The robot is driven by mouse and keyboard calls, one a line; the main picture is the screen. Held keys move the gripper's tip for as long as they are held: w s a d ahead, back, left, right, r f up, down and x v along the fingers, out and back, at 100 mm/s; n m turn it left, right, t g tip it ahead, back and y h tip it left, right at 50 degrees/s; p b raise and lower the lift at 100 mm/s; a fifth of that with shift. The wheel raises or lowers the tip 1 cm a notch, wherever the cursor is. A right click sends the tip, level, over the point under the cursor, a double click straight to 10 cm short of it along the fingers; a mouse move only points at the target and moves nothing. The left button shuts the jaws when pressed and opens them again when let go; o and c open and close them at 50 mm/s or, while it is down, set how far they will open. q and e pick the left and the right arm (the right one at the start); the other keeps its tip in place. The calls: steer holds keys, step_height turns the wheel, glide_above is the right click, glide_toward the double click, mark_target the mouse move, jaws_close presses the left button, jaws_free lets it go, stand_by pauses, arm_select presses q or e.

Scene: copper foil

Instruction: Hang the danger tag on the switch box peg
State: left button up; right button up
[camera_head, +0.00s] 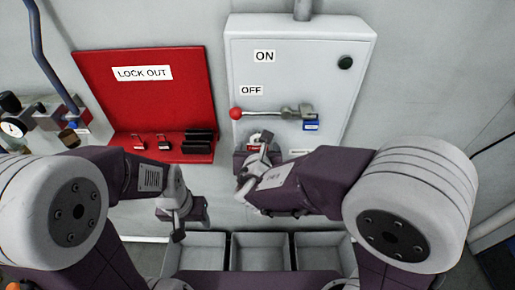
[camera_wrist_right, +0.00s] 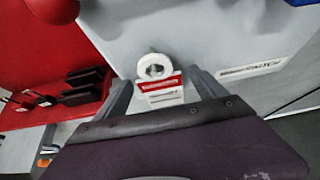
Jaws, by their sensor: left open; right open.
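The switch box (camera_head: 345,95) is on the wall at centre right. Low on its front is a round white peg (camera_wrist_right: 153,66), partly hidden by my right arm in the head view (camera_head: 262,137). The red and white danger tag (camera_wrist_right: 162,90) is just below the peg, touching or overlapping it in the picture; I cannot tell how its hole sits on the peg. My right gripper (camera_head: 254,162) is open, its fingers on either side of the tag in the right wrist view. My left gripper (camera_head: 184,212) is open and empty, low and left of the box.
The red lockout board (camera_head: 150,95) is left of the box, with padlocks and black items on its shelf. A lever with a red ball (camera_head: 235,113) and a blue padlock (camera_head: 311,125) is above the peg. Grey bins (camera_head: 260,236) are below. Pipework is at far left.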

steer(key=v, duration=0.9)
steer(key=shift+p, duration=0.4)
steer(key=shift+d, duration=0.1)
steer(key=s+d+f+n+g, duration=0.4)
steer(key=d+f+n, duration=0.4)
steer(key=n, duration=0.9)
steer(key=s+d+f+n+g, duration=0.4)
steer(key=d+f+n+g, duration=0.3)
steer(key=n, duration=1.1)
steer(key=shift+d+f+n+b, duration=0.3)
steer(key=shift+d+f+b, duration=0.1)
steer(key=shift+d+f, duration=0.85)
steer(key=shift+r, duration=0.1)
